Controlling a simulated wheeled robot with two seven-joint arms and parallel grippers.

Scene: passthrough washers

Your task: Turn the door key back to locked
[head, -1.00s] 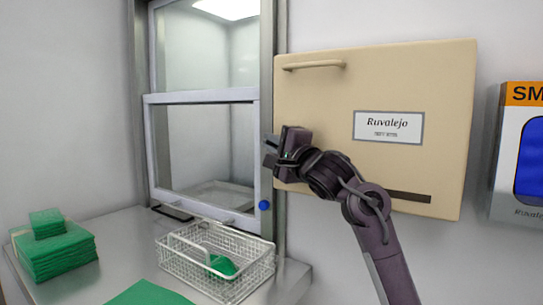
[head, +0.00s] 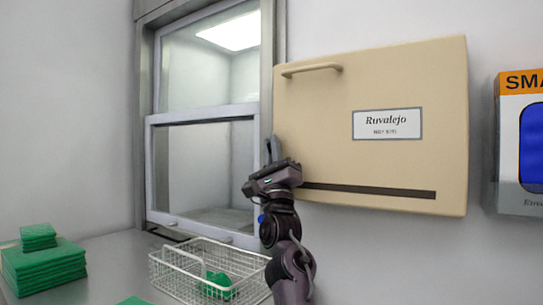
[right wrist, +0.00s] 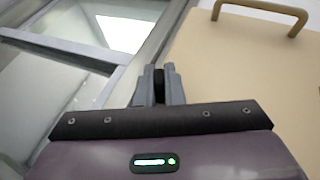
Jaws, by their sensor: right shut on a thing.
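My right gripper (head: 272,150) is at the right edge of the pass-through door frame, beside the left edge of the beige cabinet. Its fingers point up, and its body hides what lies behind it. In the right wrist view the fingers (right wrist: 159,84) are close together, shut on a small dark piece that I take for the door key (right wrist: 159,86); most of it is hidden. The pass-through door (head: 203,115) has two glass panes in a pale frame. How far the key is turned cannot be seen. My left gripper is not in view.
The beige cabinet (head: 400,80) juts from the wall just right of my gripper, with a handle (head: 311,69) at its top left. A wire basket (head: 170,278) with a green thing and green stacks (head: 45,266) stand on the counter below. An orange-topped dispenser (head: 522,83) hangs far right.

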